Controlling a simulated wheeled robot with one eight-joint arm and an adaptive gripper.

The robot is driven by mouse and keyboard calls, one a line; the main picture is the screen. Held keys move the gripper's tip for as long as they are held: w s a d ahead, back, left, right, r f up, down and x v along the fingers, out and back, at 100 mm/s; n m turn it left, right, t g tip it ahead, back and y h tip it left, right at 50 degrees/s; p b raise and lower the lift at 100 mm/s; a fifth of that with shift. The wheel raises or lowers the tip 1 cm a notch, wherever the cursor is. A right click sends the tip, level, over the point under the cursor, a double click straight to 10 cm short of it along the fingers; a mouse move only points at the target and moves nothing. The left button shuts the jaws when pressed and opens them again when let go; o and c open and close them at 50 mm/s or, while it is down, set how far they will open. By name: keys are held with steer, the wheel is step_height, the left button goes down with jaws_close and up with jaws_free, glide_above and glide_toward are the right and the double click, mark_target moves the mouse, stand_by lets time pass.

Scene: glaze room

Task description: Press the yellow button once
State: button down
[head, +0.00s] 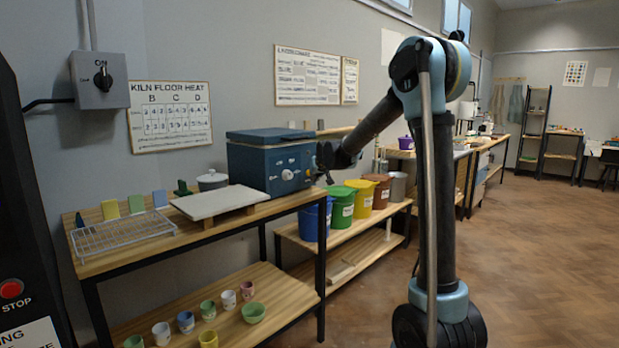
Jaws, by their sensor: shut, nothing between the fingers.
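A dark blue box (249,168) with a lid stands at the right end of the near wooden bench. Its front panel carries several small pale controls and a round pale dial (287,175). My gripper (323,163) is shut and empty. It appears at the right edge of the box's front panel and covers part of that area. I cannot tell whether it touches the panel.
A red stop button (11,289) is at far left. The floor at right is clear.

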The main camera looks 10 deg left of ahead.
steer(key=shift+w+a, duration=0.2)
stand_by(0.3)
steer(key=shift+s+d, duration=0.1)
steer(key=shift+d, duration=0.05)
steer(key=shift+s+d, duration=0.45)
steer(key=shift+d, duration=0.1)
steer(key=shift+s+d, duration=0.1)
stand_by(0.4)
steer(key=shift+s+d, duration=0.75)
steer(key=shift+d, duration=0.2)
steer(key=shift+s+d, duration=0.7)
steer(key=shift+d, duration=0.2)
